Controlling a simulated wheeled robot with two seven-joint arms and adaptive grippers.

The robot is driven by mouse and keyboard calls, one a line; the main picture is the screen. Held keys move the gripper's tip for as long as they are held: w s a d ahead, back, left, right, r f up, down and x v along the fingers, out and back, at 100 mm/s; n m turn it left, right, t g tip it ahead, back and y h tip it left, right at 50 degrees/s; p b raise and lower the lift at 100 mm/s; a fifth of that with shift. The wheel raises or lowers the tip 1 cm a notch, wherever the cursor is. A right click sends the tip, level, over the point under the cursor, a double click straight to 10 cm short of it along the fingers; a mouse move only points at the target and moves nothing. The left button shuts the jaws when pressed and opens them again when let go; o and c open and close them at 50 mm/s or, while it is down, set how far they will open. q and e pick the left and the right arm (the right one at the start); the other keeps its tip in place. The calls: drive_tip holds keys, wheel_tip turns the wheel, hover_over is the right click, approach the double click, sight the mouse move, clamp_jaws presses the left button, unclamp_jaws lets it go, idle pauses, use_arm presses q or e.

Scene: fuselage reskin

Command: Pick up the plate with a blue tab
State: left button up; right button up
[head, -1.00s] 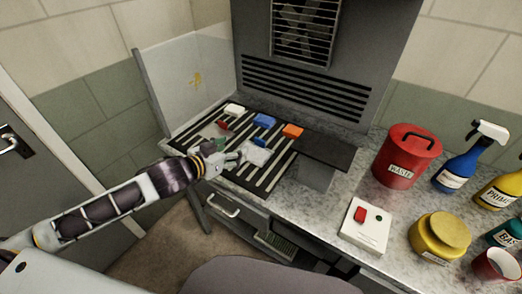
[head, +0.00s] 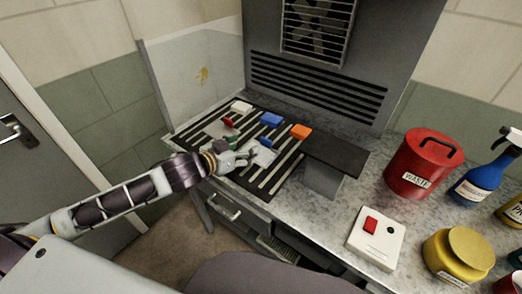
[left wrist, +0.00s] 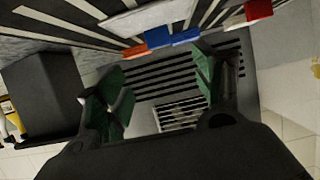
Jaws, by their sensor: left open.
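The plate with a blue tab (head: 265,155) is a pale, flat piece lying near the front of the striped rack (head: 288,178). Its small blue tab (head: 265,142) is on its far edge. My left gripper (head: 242,151) is open and empty at the plate's left side, and I cannot tell whether it touches the plate. In the left wrist view, the open green fingers (left wrist: 160,88) show below a pale plate (left wrist: 150,18) with blue next to it. My right gripper is not in view.
A white block (head: 241,107), a red-tabbed plate (head: 229,122), a blue block (head: 270,119) and an orange block (head: 301,131) are on the rack. A dark raised ledge (head: 335,155) stands right of it. A red waste can (head: 420,165) and a switch box (head: 376,236) are farther right.

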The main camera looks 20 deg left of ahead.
use_arm(q)
approach(266, 139)
drive_tip(key=shift+x, duration=2.15)
drive_tip(key=shift+x, duration=2.6)
drive_tip(key=shift+s+a+f, duration=0.1)
drive_tip(key=shift+f, duration=0.05)
drive_tip(key=c, duration=1.2)
drive_tip(key=shift+r, duration=0.2)
drive_tip(key=shift+r+p, duration=0.55)
drive_tip(key=shift+r, duration=4.3)
